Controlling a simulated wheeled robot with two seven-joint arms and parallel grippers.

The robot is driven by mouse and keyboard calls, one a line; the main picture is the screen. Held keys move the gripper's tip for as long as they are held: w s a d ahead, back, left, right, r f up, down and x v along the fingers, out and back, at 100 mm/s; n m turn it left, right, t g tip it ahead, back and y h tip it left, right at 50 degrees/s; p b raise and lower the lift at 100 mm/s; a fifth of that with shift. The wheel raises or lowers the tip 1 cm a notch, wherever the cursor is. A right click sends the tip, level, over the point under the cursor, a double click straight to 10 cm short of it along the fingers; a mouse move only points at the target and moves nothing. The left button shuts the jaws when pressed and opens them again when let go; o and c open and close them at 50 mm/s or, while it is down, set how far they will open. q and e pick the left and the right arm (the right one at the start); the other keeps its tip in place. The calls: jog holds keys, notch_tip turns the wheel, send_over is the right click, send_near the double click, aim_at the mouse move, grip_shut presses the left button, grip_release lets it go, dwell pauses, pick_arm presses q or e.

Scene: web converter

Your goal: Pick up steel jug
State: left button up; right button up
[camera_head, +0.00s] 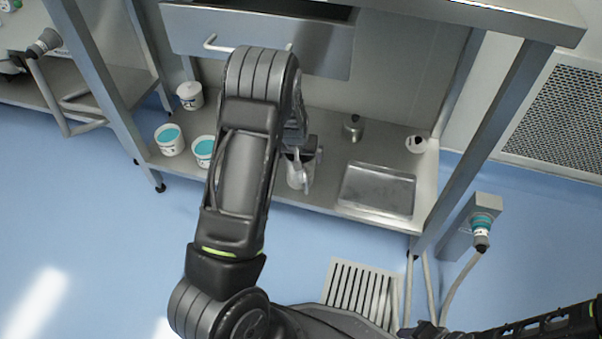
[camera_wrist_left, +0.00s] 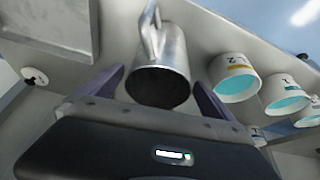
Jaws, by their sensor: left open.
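The steel jug (camera_wrist_left: 163,62) stands on the lower shelf, with its handle on the side away from my gripper in the left wrist view. In the head view it shows partly (camera_head: 297,177), just right of my left arm, which hides some of it. My left gripper (camera_wrist_left: 156,82) is open, its two purple-grey fingers on either side of the jug. I cannot tell whether they touch it. In the head view this gripper (camera_head: 303,150) is mostly hidden behind its own arm.
Table legs (camera_head: 465,185) flank the shelf.

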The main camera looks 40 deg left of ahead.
pick_arm(q)
jog(key=b+x, duration=0.1)
jog(key=x, duration=0.2)
jog(key=shift+w+f, duration=0.1)
jog(key=shift+f, duration=0.05)
jog(key=shift+c, duration=0.6)
jog(key=c, duration=1.8)
